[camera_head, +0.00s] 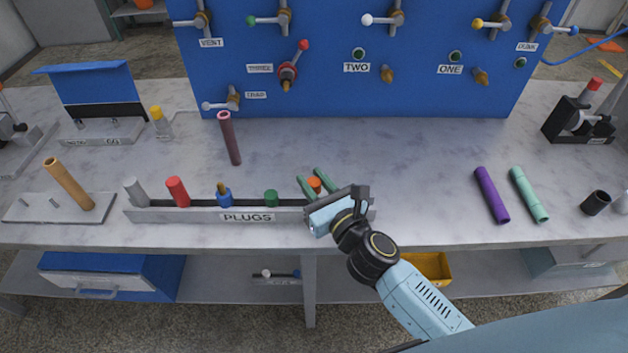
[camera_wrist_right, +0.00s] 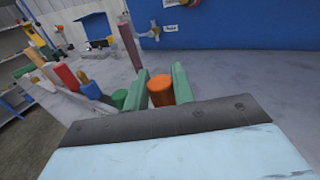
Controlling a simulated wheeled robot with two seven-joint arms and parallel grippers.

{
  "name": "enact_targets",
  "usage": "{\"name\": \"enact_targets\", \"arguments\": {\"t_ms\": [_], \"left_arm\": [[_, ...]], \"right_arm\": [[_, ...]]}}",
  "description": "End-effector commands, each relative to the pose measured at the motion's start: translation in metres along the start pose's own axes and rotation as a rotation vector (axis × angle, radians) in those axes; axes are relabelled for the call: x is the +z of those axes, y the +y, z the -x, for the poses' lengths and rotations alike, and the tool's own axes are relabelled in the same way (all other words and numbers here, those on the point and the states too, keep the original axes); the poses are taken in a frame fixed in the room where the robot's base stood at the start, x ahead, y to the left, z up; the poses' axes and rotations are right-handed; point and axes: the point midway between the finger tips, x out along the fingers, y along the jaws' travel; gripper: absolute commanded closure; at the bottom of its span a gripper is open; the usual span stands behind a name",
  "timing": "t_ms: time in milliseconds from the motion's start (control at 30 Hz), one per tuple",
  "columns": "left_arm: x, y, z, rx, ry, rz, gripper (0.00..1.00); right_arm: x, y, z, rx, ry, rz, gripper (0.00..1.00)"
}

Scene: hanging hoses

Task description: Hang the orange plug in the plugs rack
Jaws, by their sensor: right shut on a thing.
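The orange plug (camera_head: 314,184) is at the right part of the plugs rack (camera_head: 165,215), to the right of the green plug (camera_head: 271,198). My right gripper (camera_head: 311,176) reaches over the rack from the front, shut on the orange plug, with a green finger on each side. In the right wrist view the orange plug (camera_wrist_right: 161,91) stands upright between the two fingers. Its lower end is hidden behind the gripper body, so I cannot tell whether it sits in the rack. My left gripper is not in view.
Grey, red (camera_head: 178,191) and blue (camera_head: 224,195) plugs stand left in the rack. A dark pink tube (camera_head: 229,138) stands behind it. Purple (camera_head: 491,195) and mint (camera_head: 529,194) tubes lie to the right. A blue valve panel (camera_head: 330,100) closes off the back.

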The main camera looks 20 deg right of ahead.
Motion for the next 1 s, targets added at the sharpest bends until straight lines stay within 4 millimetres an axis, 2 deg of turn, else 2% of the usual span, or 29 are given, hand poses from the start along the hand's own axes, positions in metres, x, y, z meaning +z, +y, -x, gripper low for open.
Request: {"name": "enact_targets", "arguments": {"t_ms": [1000], "left_arm": [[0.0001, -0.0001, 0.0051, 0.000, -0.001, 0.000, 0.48]], "right_arm": [[0.0006, 0.0004, 0.0000, 0.000, 0.000, 0.000, 0.97]]}}
